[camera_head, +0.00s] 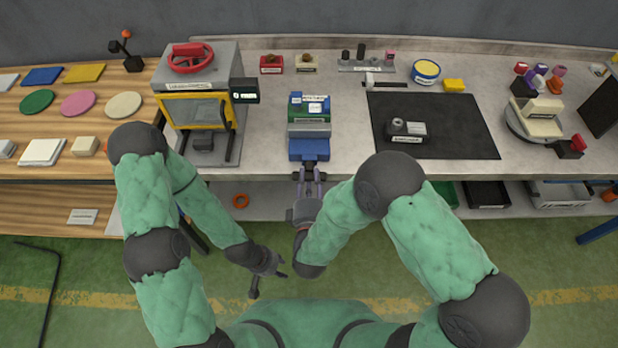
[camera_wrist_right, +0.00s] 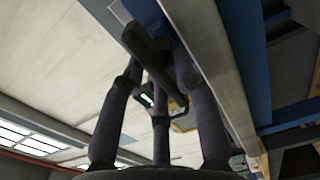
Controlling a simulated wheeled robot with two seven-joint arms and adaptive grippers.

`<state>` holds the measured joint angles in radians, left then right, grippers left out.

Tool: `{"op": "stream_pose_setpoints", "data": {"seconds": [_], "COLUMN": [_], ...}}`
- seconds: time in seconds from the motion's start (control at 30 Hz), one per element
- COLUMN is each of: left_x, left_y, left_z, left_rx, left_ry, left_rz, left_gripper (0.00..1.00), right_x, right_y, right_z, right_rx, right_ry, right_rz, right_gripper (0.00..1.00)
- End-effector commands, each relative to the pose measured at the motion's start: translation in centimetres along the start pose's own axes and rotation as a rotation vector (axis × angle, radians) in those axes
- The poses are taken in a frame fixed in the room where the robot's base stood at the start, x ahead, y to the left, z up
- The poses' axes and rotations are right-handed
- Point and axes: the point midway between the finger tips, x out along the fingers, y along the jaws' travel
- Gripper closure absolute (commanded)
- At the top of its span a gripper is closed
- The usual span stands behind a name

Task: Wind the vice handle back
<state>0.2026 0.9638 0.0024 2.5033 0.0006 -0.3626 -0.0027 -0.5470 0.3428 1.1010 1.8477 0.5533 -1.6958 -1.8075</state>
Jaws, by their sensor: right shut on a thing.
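The vice (camera_head: 309,148) is at the front edge of the grey workbench, with a blue front jaw and a green body behind it. My right gripper (camera_head: 309,184) is just in front of the vice, below the bench edge. It is shut on the vice handle, a dark bar (camera_wrist_right: 148,45) that runs slantwise between its fingers in the right wrist view (camera_wrist_right: 158,85). In the head view the fingers mostly hide the handle. My left gripper (camera_head: 272,281) hangs low over the green floor, away from the bench, with its fingers apart and empty.
A press with a red wheel (camera_head: 191,58) stands left of the vice. A black mat (camera_head: 460,130) with a small grey device lies to the right. A lower shelf (camera_head: 265,205) with a red ring (camera_head: 240,201) runs under the bench.

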Motion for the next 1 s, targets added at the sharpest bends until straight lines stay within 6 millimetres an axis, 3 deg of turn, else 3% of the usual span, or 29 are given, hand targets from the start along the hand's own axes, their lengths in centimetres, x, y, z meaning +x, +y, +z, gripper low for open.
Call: {"op": "stream_pose_setpoints", "data": {"seconds": [0.13,0.17,0.2,0.23,0.67,1.0], "left_x": [0.0,0.0,0.0,0.0,0.0,0.0], "left_y": [0.0,0.0,0.0,0.0,0.0,0.0], "left_z": [0.0,0.0,0.0,0.0,0.0,0.0], "left_rx": [0.000,0.000,0.000,0.000,0.000,0.000], "left_ry": [0.000,0.000,0.000,0.000,0.000,0.000], "left_rz": [0.000,0.000,0.000,0.000,0.000,0.000], "left_gripper": [0.60,0.60,0.60,0.60,0.60,0.60], "right_x": [0.1,0.1,0.1,0.1,-0.6,-6.2], "right_y": [0.2,0.2,0.2,0.2,0.1,0.2], "right_z": [0.1,0.1,0.0,0.0,-0.1,-0.2], "right_rx": [0.002,0.002,0.003,0.003,0.003,0.001], "right_ry": [-0.003,-0.003,-0.003,-0.003,0.002,0.006], "right_rz": [0.006,0.006,0.007,0.006,0.004,0.005], "right_gripper": [1.00,0.67,0.56,0.54,0.54,0.54]}}
